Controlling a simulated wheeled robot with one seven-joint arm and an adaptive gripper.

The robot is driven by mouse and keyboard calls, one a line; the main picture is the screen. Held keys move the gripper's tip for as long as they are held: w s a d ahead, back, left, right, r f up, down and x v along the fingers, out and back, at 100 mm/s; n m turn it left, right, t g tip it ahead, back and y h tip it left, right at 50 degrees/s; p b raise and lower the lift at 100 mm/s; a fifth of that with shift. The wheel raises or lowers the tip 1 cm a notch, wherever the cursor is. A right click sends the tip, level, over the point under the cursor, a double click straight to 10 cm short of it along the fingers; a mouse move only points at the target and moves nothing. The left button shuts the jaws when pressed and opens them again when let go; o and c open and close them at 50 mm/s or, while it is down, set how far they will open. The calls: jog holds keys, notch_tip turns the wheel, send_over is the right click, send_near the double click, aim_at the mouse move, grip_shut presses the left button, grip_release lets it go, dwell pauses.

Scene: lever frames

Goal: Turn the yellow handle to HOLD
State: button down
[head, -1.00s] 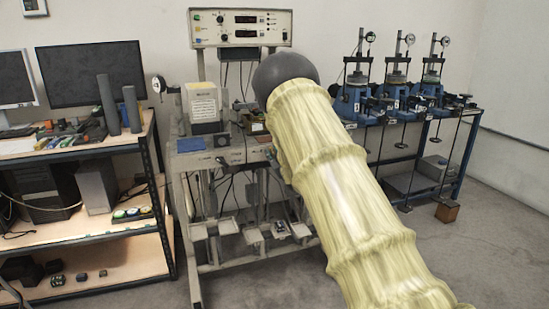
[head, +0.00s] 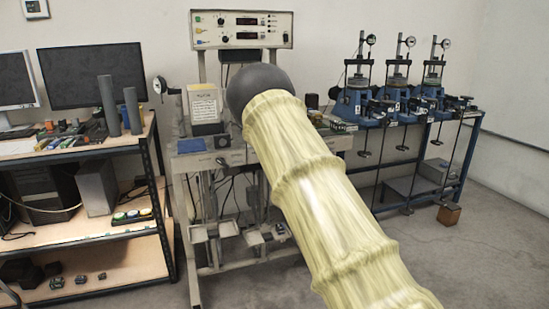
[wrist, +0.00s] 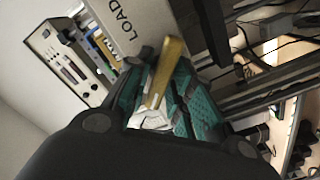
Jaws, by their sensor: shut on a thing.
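In the wrist view the yellow handle (wrist: 167,72) is a short flat bar, slanting up and to the right. My gripper (wrist: 160,92) is shut on it, with teal ribbed finger pads on both sides. A pale metal piece (wrist: 152,117) shows at the handle's lower end. A grey panel (wrist: 130,25) beyond the fingers carries the word LOAD. No HOLD mark can be read. In the head view my yellow-sleeved arm hides the gripper and the handle.
A grey test stand (head: 205,265) with a display box (head: 241,30) stands behind my arm. Shelves (head: 100,232) with monitors are at left. Blue presses on a bench (head: 400,170) are at right. Open floor (head: 460,265) lies at front right.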

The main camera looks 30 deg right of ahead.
jog(key=shift+f, duration=0.15)
jog(key=c, duration=1.4)
grip_release()
jog(key=shift+d, duration=0.1)
jog(key=shift+c, duration=0.2)
jog(key=shift+s, duration=0.1)
jog(key=v, duration=1.2)
